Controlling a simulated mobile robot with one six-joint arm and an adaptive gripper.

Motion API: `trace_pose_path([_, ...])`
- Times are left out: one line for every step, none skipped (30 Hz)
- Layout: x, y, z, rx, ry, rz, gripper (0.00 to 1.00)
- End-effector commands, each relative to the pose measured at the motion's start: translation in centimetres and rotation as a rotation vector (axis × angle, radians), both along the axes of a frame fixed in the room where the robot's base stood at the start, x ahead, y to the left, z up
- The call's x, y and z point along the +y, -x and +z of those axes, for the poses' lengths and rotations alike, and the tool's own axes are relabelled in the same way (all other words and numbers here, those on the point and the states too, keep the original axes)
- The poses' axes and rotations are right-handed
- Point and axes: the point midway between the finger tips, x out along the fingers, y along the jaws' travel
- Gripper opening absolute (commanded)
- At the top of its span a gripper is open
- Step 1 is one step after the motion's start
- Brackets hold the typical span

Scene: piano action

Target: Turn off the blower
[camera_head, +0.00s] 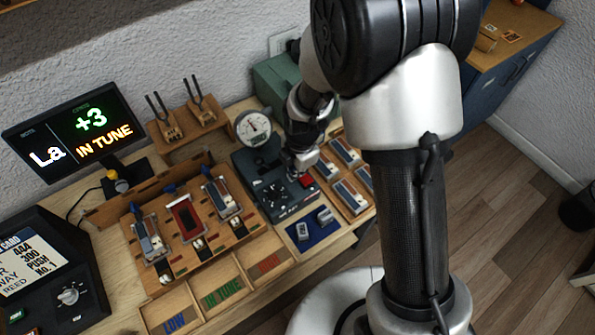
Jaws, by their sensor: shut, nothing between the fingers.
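A dark blower unit (249,167) with a round dial gauge (252,127) on top stands on the bench near the middle of the picture. Its sloped front carries a black round control (275,192) and a red button or switch (307,181) at the right. My gripper (293,177) is over the unit's front panel, shut and empty, just left of the red button. I cannot tell whether its tips touch the panel. My arm hides part of the unit's upper right side.
Left of the unit is a wooden rack (137,237) with several reed blocks. A display (77,132) reads "La", "+3", "IN TUNE". Labelled trays (211,303) and a blue mat (325,243) lie in front. More reed blocks (345,150) lie in a tray at right.

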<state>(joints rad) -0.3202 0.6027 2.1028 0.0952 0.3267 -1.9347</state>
Motion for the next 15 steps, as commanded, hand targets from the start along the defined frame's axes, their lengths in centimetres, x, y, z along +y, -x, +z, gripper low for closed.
trace_pose_path([0.0,0.2,-0.1,0.005,0.001,-0.001,0.0])
trace_pose_path([0.0,0.2,-0.1,0.005,0.001,-0.001,0.0])
trace_pose_path([-0.1,0.2,-0.1,0.005,0.001,-0.001,0.0])
trace_pose_path([-0.1,0.2,-0.1,0.005,0.001,-0.001,0.0])
trace_pose_path([-0.1,0.2,-0.1,0.005,0.001,-0.001,0.0])
trace_pose_path([-0.1,0.3,-0.1,0.006,0.002,-0.001,0.0])
trace_pose_path([-0.2,0.4,-0.1,0.006,0.002,-0.002,0.0])
trace_pose_path([-0.2,0.5,0.0,0.006,0.002,-0.002,0.0])
trace_pose_path([-0.3,0.6,0.0,0.007,0.002,-0.002,0.0])
trace_pose_path([-0.4,0.7,0.0,0.008,0.001,-0.002,0.0])
trace_pose_path([-0.5,0.8,0.0,0.008,0.001,-0.003,0.0])
trace_pose_path([-0.6,1.0,0.1,0.008,0.001,-0.003,0.0])
trace_pose_path([-0.7,1.1,0.1,0.008,0.001,-0.003,0.0])
trace_pose_path([-0.8,1.2,0.1,0.008,0.001,-0.003,0.0])
trace_pose_path([-0.9,1.4,0.2,0.008,0.001,-0.003,0.0])
